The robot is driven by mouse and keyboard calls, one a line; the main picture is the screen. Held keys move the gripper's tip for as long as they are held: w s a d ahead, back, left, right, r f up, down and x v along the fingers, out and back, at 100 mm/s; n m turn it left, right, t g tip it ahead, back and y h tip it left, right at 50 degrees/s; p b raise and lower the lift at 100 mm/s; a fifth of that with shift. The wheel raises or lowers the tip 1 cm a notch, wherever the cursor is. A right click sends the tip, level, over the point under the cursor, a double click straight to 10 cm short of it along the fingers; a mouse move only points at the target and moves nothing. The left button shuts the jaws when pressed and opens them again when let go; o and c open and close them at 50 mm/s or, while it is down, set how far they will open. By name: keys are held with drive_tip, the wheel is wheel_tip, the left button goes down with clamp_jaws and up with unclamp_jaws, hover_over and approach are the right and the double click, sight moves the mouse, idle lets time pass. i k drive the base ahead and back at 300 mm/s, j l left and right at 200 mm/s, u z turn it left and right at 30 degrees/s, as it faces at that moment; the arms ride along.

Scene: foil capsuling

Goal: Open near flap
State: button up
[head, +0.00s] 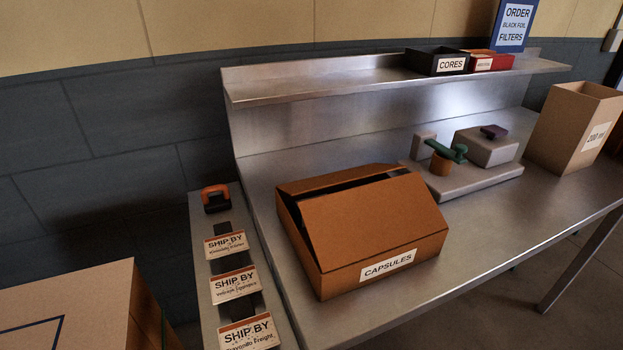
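The cardboard box labelled CAPSULES (388,263) stands on the left part of the steel table. Its near flap (375,215) is a broad brown panel that slopes over the top from the near side and covers most of the opening. A dark gap shows between this flap and the far flap (340,178) at the back. The inside of the box is hidden. My gripper is not in view.
The steel table (480,240) is bare right of the box. Behind are a grey fixture (482,180) with a green handle (445,151), a tall carton (570,125) and a raised shelf (330,83) with bins.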

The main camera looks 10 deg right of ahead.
sight(345, 228)
drive_tip(key=i+j, duration=0.15)
drive_tip(key=i, duration=0.3)
drive_tip(key=i+j, duration=0.2)
drive_tip(key=i, duration=0.3)
